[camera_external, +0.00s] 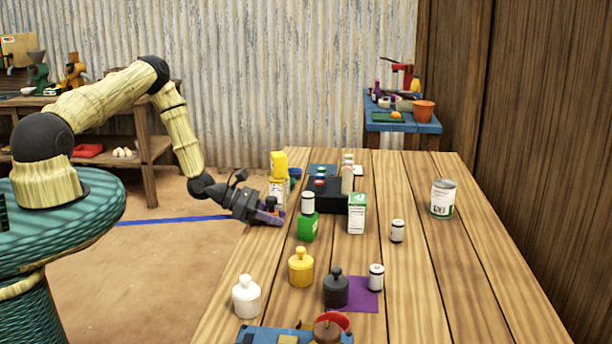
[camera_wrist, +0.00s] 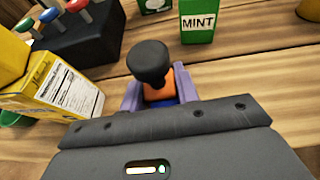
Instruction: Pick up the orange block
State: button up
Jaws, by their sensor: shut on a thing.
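My gripper (camera_external: 267,216) is at the left edge of the wooden table, low near its surface. In the wrist view its purple fingers (camera_wrist: 158,97) are shut on the orange block (camera_wrist: 181,84). A dark rounded knob (camera_wrist: 149,61) sits over the block and hides part of it. Some blue shows below the orange between the fingers. In the external view the block (camera_external: 271,201) is a small orange and dark patch at the fingers. I cannot tell whether it touches the table.
A yellow box (camera_wrist: 62,88) stands close to the left of my gripper. A green MINT box (camera_wrist: 198,22) and a black holder (camera_wrist: 82,32) with coloured knobs stand beyond. Yellow (camera_external: 301,269), white (camera_external: 246,299) and black (camera_external: 336,290) weights stand nearer the camera. The table's right side is mostly clear.

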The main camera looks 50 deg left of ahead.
aim_at(273, 198)
jog(key=shift+r, duration=0.15)
notch_tip(273, 198, up, 10)
jog(key=shift+f+b, duration=0.1)
jog(key=shift+b, duration=0.6)
